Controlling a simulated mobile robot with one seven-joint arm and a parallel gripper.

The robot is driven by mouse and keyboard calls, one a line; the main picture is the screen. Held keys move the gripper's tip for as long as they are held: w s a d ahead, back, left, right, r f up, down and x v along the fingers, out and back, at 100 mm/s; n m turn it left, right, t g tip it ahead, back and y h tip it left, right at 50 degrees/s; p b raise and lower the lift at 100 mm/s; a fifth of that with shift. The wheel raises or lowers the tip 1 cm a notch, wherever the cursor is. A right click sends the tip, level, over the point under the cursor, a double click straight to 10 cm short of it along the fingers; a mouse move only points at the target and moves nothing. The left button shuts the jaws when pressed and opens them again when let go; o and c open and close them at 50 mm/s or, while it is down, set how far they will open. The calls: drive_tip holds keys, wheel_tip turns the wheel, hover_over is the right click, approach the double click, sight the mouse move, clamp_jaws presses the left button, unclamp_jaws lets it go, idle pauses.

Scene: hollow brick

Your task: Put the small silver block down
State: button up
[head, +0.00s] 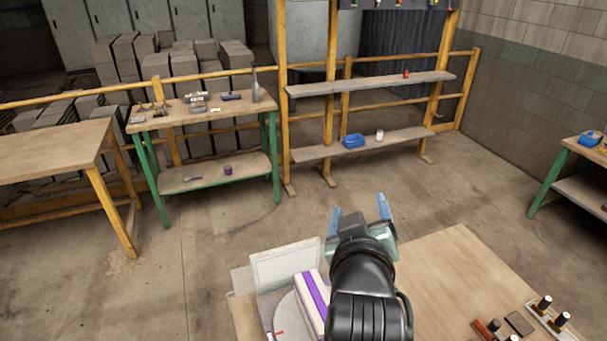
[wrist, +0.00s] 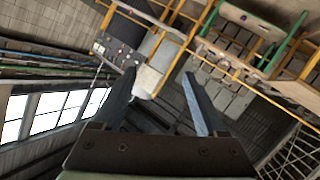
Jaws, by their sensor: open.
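My gripper (head: 360,212) is raised above the near wooden table (head: 450,262), its blue-tinted fingers spread and pointing away from the table. In the wrist view my gripper (wrist: 158,82) is open, with nothing between its fingers and only the distant room behind them. I cannot make out a block that is clearly small and silver in either view. A small flat brownish-grey block (head: 520,323) lies at the table's lower right, well apart from my gripper. My arm hides part of the table.
On the near table, a white-and-purple box (head: 314,292) and a pale panel (head: 286,264) stand left of my arm. Dark knobs on a pale plate (head: 549,318) sit at the right. The table's middle right is bare. A green-legged workbench (head: 180,112) and shelves (head: 372,84) stand farther back.

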drive_tip(key=s+a+r+m+t, duration=0.1)
drive_tip(key=a+r+t, duration=0.15)
drive_tip(key=r, duration=0.65)
drive_tip(key=s+a+r+t, duration=0.2)
drive_tip(key=r+t, duration=0.1)
drive_tip(key=r, duration=0.6)
drive_tip(key=s+a+r+m+t+y, duration=0.1)
drive_tip(key=s+a+r+t, duration=0.1)
drive_tip(key=s+r, duration=0.4)
drive_tip(key=s+a+r+m+t+y, duration=0.1)
drive_tip(key=s+r+t, duration=0.4)
drive_tip(key=r, duration=0.7)
drive_tip(key=shift+s+a, duration=0.6)
drive_tip(key=shift+s, duration=0.25)
drive_tip(key=shift+m, duration=0.3)
